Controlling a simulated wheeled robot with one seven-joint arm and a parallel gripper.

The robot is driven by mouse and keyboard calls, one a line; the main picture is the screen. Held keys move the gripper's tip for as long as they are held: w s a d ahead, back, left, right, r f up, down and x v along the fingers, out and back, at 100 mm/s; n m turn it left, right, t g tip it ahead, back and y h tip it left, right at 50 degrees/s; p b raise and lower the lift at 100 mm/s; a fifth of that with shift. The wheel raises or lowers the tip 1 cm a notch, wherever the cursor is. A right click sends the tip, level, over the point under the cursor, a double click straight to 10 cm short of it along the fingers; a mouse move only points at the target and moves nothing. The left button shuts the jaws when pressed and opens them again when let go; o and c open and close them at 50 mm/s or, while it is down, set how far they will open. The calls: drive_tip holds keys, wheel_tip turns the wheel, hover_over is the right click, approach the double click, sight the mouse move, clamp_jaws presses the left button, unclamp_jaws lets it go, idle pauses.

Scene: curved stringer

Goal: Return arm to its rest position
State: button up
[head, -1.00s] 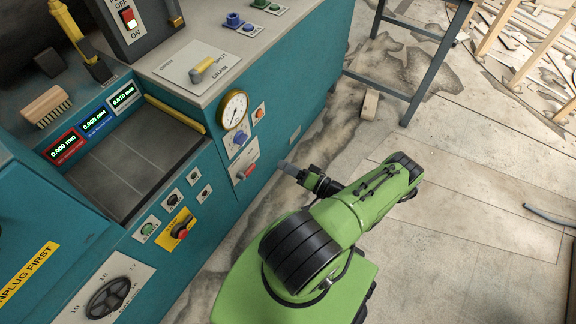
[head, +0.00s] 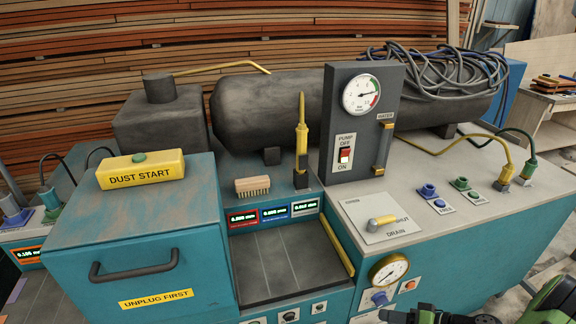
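My arm shows only in part at the bottom right edge of the head view, as a green and black link. My gripper (head: 396,316) is at the bottom edge, in front of the teal machine (head: 470,240), near its pressure dial (head: 388,269) and knobs. Only a pale grey tip and dark body show. It is too small and cut off to tell whether the fingers are open or shut. I see nothing clearly held. The rest of the arm is below the frame.
The machine's top carries a dark tank (head: 265,105), a pump switch box (head: 361,120), a yellow drain lever (head: 382,221), a brush (head: 252,186) and a yellow-handled tool (head: 302,135). Cables (head: 440,70) lie on the tank. Some bare floor shows at the lower right.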

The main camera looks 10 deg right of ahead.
drive_tip(key=w+a+r+n+g+h+p, duration=0.1)
drive_tip(key=a+r+n+g+h, duration=0.15)
drive_tip(key=a+r, duration=0.6)
drive_tip(key=a+r+n+g+h+p, duration=0.2)
drive_tip(key=a+r+g, duration=0.25)
drive_tip(key=r, duration=0.65)
drive_tip(key=s+a+r+t+h+p, duration=0.1)
drive_tip(key=s+a+r, duration=0.3)
drive_tip(key=s+r, duration=0.2)
drive_tip(key=s+a+r+t+h+p, duration=0.1)
drive_tip(key=s+a+r+t+h, duration=0.1)
drive_tip(key=s+a+r, duration=0.2)
wheel_tip(320, 180, up, 3)
drive_tip(key=s+m, duration=0.1)
drive_tip(key=s, duration=0.1)
drive_tip(key=shift+s, duration=0.3)
drive_tip(key=shift+f+h, duration=0.1)
drive_tip(key=shift+h, duration=0.15)
